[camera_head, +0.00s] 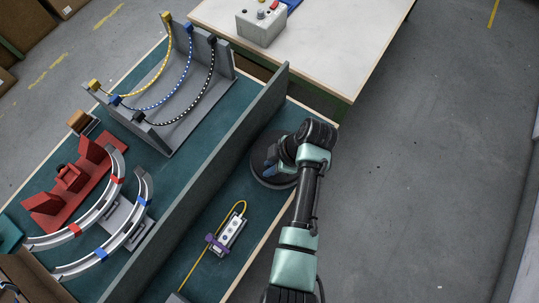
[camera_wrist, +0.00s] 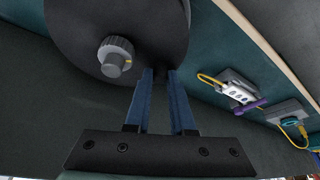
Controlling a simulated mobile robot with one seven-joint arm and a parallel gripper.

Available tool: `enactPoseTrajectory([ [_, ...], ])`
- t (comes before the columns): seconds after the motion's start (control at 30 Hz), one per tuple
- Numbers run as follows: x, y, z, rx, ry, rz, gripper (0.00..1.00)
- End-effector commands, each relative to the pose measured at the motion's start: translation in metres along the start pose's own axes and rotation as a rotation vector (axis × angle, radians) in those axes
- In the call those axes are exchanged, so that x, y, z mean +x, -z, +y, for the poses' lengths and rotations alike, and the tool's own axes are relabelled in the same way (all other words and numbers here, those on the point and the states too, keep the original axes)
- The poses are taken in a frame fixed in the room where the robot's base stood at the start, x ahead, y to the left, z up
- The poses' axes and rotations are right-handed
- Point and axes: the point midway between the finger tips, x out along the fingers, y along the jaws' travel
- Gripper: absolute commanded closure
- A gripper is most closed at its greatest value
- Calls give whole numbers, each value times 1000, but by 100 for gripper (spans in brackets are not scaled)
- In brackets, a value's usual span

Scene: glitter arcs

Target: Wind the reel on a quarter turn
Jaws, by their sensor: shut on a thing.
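In the wrist view the reel (camera_wrist: 75,35) fills the top left, with a ridged grey knob (camera_wrist: 114,57) that carries a small yellow mark. My gripper (camera_head: 270,170) is at the reel. Its blue fingers (camera_wrist: 160,74) are shut on a dark part of the reel near its edge, beside the ridged knob. The exact part between the fingertips is dark and hard to make out.
A grey divider (camera_head: 205,180) runs along the bench. A white device (camera_head: 230,234) with a yellow cable and a purple clip lies in front of the reel. Left of the divider stand curved rails (camera_head: 125,235) and a grey rack (camera_head: 185,105) with striped cables.

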Motion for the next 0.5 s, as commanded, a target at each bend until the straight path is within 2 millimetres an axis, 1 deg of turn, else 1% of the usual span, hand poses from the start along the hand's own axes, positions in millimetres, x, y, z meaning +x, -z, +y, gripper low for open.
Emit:
enactPoseTrajectory([
  [0.2, 0, -1, 0, 2, 1, -3, 100],
  [0.23, 0, -1, 0, 2, 1, -3, 73],
  [0.3, 0, -1, 0, 2, 1, -3, 60],
  [0.37, 0, 0, 0, 2, 1, -2, 49],
  [0.4, 0, 0, 0, 2, 0, -2, 48],
  [0.5, 0, 0, 0, 2, 0, -2, 48],
])
